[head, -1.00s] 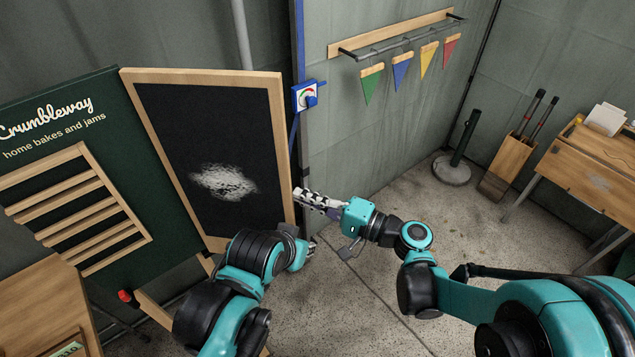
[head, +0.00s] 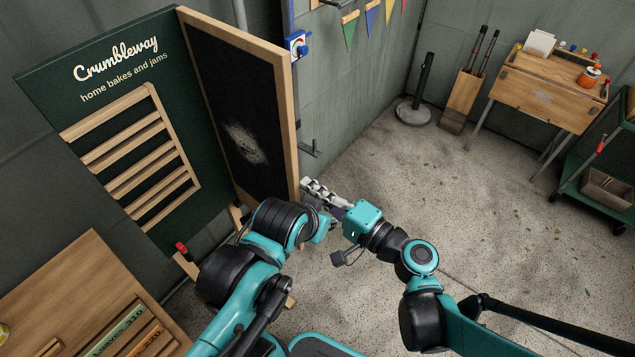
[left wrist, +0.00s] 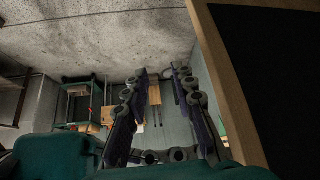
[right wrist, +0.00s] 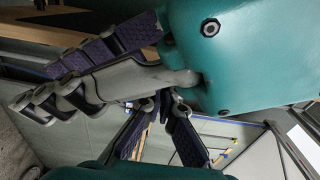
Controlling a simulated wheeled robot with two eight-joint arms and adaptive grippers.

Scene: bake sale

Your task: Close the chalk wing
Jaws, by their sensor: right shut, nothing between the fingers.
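The chalk wing (head: 235,85) is a black board in a wooden frame with a white chalk smudge. It stands upright, at an angle to the green Crumbleway sign (head: 110,65), open. Its framed edge fills the right side of the left wrist view (left wrist: 232,90). My right gripper (head: 308,187) is shut and empty at the lower outer edge of the wing; I cannot tell whether it touches. Its fingers also show low in the right wrist view (right wrist: 165,115). My left gripper (left wrist: 161,72) is open and empty beside the frame; in the head view its fingers are largely hidden.
A wooden table (head: 60,285) stands at lower left. A wall hook (head: 311,149) and a blue dial box (head: 298,46) are just right of the wing. The middle floor is clear.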

